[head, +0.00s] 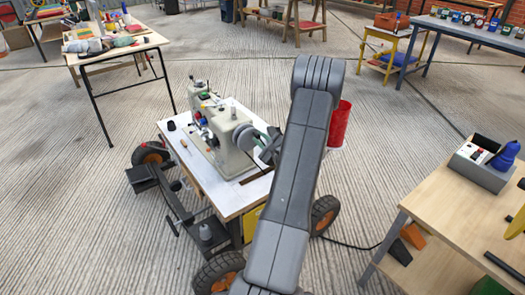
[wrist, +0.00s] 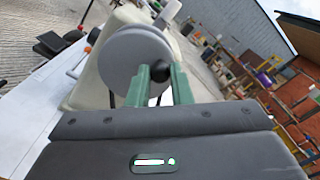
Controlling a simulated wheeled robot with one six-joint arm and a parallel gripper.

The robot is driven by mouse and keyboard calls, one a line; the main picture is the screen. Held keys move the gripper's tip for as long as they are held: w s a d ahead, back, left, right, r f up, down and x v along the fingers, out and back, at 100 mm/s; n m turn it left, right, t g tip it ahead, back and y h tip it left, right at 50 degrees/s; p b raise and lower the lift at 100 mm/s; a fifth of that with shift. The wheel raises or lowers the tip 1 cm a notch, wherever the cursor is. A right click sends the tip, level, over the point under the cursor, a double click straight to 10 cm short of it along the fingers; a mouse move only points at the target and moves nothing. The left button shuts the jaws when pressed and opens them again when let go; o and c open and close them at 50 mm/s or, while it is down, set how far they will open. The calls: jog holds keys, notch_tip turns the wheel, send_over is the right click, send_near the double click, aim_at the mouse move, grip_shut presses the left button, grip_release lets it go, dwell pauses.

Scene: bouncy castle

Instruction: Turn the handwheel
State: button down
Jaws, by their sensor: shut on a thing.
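A cream sewing machine (head: 222,128) stands on a white-topped wheeled table. Its round grey handwheel (wrist: 132,60) faces my gripper in the wrist view. In the head view the handwheel (head: 244,136) shows at the machine's right end, partly behind my gripper. My gripper (wrist: 161,74) has green fingers shut on a small dark knob (wrist: 160,70) near the handwheel's rim. In the head view my gripper (head: 268,145) reaches the wheel from the right, and my arm hides part of the area beside it.
The white tabletop (head: 240,197) carries a dark spool and small items left of the machine. A red container (head: 340,123) is just right of my arm. A wooden table (head: 450,235) stands at the right, and a cluttered table (head: 120,47) at the upper left.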

jog(key=n+b, duration=0.1)
jog(key=b, duration=0.1)
jog(key=n+b, duration=0.2)
jog(key=b, duration=0.1)
jog(key=a+n+b, duration=0.1)
jog(key=b, duration=0.2)
jog(key=shift+s+f, duration=0.15)
jog(key=shift+s, duration=0.25)
jog(key=shift+s+a+r+n+b, duration=0.1)
jog(key=shift+a+r+n+b, duration=0.1)
jog(key=shift+n+b, duration=0.8)
jog(key=shift+r+b, duration=0.1)
jog(key=shift+b, duration=0.25)
jog(key=c, duration=1.3)
grip_release()
jog(key=p+v, duration=0.1)
jog(key=v, duration=1.2)
jog(key=shift+s+d+p, duration=0.25)
jog(key=shift+s+p, duration=0.1)
